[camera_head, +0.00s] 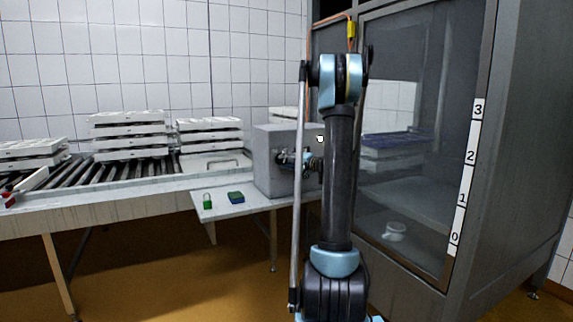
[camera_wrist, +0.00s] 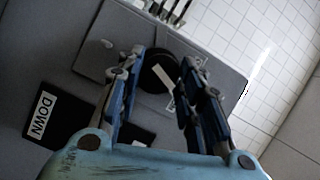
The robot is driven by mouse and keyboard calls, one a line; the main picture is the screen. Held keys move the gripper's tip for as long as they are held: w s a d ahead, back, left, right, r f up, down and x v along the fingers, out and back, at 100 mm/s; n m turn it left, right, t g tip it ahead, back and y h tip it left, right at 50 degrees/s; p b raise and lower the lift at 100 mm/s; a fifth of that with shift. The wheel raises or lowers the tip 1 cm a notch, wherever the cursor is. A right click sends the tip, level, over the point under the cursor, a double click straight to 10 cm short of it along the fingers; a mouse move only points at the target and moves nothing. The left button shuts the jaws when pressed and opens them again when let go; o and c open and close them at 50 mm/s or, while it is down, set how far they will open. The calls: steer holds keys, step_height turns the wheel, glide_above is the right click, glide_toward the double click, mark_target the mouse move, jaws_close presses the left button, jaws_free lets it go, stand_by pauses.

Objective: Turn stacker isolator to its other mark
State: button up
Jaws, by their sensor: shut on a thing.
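The stacker isolator is a round black knob (camera_wrist: 150,78) with a pale pointer bar, on a grey panel in the wrist view. My gripper (camera_wrist: 163,65) has one finger on each side of the knob and is shut on it. A black plate with a white DOWN label (camera_wrist: 43,114) is at the lower left of the wrist view. A small pale label beside the knob is partly hidden by the right finger. In the head view my gripper (camera_head: 283,158) is at the grey box (camera_head: 270,175), and the knob cannot be made out there.
A green padlock (camera_head: 207,201) and a dark green block (camera_head: 236,197) lie on the pale shelf (camera_head: 222,208) in front of the box. White mould stacks (camera_head: 128,130) stand on the roller conveyor (camera_head: 75,178) at left. A glass-fronted cabinet (camera_head: 425,215) with a number scale is at right.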

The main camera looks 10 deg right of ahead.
steer(key=m, duration=0.1)
steer(key=m+t, duration=0.1)
steer(key=m, duration=0.1)
steer(key=m+y, duration=0.1)
steer(key=shift+d+f+m+t, duration=0.1)
steer(key=shift+f+m+t, duration=0.2)
steer(key=shift+f, duration=0.05)
stand_by(0.3)
steer(key=o, duration=1.1)
steer(key=shift+c, duration=0.2)
steer(key=v, duration=1.2)
steer(key=shift+f, duration=0.15)
steer(key=shift+w, duration=0.1)
